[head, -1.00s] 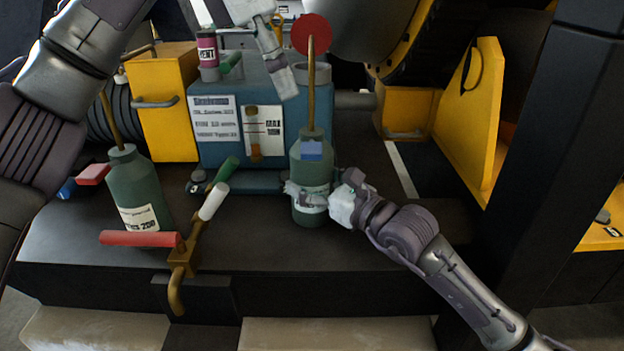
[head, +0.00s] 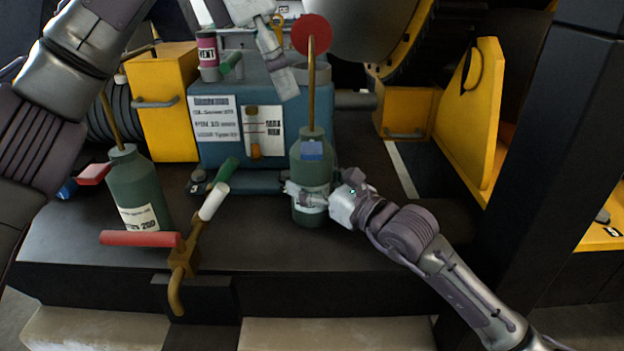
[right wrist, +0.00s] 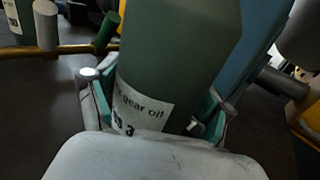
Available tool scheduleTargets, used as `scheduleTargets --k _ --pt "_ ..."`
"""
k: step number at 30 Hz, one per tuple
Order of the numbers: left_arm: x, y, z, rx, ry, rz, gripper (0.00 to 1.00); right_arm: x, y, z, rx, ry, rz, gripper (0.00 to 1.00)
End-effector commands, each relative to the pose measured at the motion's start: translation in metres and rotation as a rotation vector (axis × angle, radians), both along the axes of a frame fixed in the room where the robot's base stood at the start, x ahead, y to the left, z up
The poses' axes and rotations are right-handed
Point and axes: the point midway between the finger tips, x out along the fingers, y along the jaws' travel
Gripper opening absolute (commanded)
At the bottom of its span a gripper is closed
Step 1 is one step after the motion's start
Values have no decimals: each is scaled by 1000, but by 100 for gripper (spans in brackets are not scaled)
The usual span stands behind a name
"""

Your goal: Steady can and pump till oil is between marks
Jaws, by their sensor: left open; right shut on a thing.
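A green oil can (head: 311,172) with a tall brown rod and a red round knob (head: 311,33) stands upright on the dark deck before the blue housing (head: 225,95). My right gripper (head: 310,198) is shut around its lower body; the right wrist view shows the can (right wrist: 165,50) between the fingers, its label partly reading "gear oil". My left gripper (head: 280,75) is open at the top, left of the rod and below the knob, apparently empty. The sight gauge (head: 254,132) on the housing shows amber near its bottom, beside a plate with marks; the upper reads MAX.
A second green can (head: 137,190) stands at left with its own rod. A pink-labelled bottle (head: 208,55) stands on the housing. A yellow guard (head: 470,115) is at right.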

Motion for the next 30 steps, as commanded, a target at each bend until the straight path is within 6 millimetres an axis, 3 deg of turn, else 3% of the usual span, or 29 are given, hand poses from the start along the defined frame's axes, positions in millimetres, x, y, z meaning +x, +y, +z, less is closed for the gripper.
scheduleTargets --k 13,19,21,30 --pt "0 0 0 0 0 0 42 0 0 -1 0 1 0 11" --pt "-2 -3 1 18 -32 -65 10 0 0 -1 0 1 0 11" --pt "-4 -7 1 43 -74 -152 0 0 0 -1 -1 2 0 11" --pt "-16 -28 0 251 -328 -835 0 0 0 -1 -1 2 0 11"
